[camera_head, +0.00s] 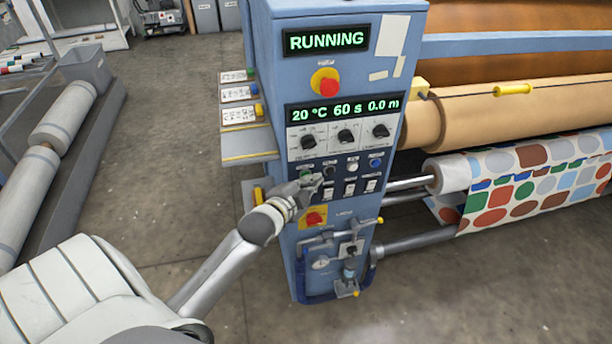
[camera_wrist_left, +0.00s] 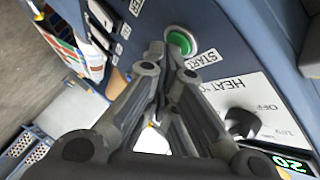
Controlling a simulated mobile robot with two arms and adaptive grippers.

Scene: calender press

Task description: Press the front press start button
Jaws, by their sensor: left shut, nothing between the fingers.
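The blue press control column (camera_head: 340,220) stands in the middle of the head view. Its top display (camera_head: 326,40) reads RUNNING. The green start button (camera_head: 306,173) is at the left end of a row of buttons below the knobs, partly behind my gripper. In the left wrist view the green button (camera_wrist_left: 180,42) shows just beyond the fingertips, with its START label beside it. My left gripper (camera_head: 316,182) is shut and empty, its tips at the button. I cannot tell whether they touch it. My right gripper is not in view.
A red stop knob on yellow (camera_head: 314,217) sits just below my gripper. A second red knob (camera_head: 326,82) is higher up. Dials (camera_head: 345,137) are above the buttons. Rollers with patterned fabric (camera_head: 530,175) stand at right. Floor (camera_head: 170,150) is clear at left.

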